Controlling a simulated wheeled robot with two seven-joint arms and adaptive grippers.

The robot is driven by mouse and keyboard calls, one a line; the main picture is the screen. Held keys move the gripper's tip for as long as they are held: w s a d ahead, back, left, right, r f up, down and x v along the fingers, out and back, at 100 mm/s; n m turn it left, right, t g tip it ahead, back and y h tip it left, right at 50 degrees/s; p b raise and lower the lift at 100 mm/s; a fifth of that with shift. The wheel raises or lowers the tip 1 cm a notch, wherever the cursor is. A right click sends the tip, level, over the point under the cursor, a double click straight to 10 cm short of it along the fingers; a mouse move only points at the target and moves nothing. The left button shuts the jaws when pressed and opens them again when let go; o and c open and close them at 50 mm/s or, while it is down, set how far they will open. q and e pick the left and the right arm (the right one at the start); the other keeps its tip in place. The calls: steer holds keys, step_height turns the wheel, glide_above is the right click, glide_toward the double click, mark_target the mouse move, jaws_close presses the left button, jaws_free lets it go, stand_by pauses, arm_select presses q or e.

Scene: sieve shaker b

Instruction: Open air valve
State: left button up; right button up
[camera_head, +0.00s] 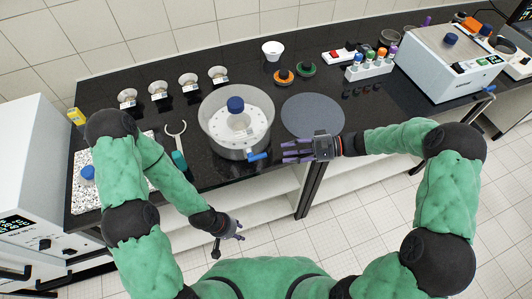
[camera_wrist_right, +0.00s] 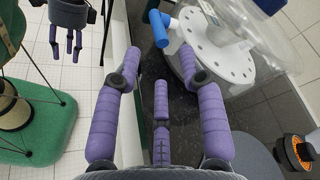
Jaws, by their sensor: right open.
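The air valve is a blue handle (camera_head: 257,156) low on the front side of a clear round vessel (camera_head: 209,118) with a perforated white plate inside and a blue knob on top. In the right wrist view the blue handle (camera_wrist_right: 158,29) stands just beyond the fingertips, at top centre. My right gripper (camera_head: 284,152) is open and empty, its purple fingers pointing left toward the handle, apart from it. In the right wrist view its fingers (camera_wrist_right: 160,62) are spread. My left gripper (camera_head: 238,232) hangs in front of the counter, fingers apart and empty; it also shows in the right wrist view (camera_wrist_right: 68,42).
A grey round mat (camera_head: 313,114) lies on the black counter right of the vessel. A tube rack (camera_head: 370,70) and a white machine (camera_head: 450,60) stand further right. Small dishes (camera_head: 158,90) line the back left. A speckled board (camera_head: 88,200) lies at left.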

mark_target(257, 157)
steer(key=x, duration=0.8)
steer(key=shift+b, duration=0.35)
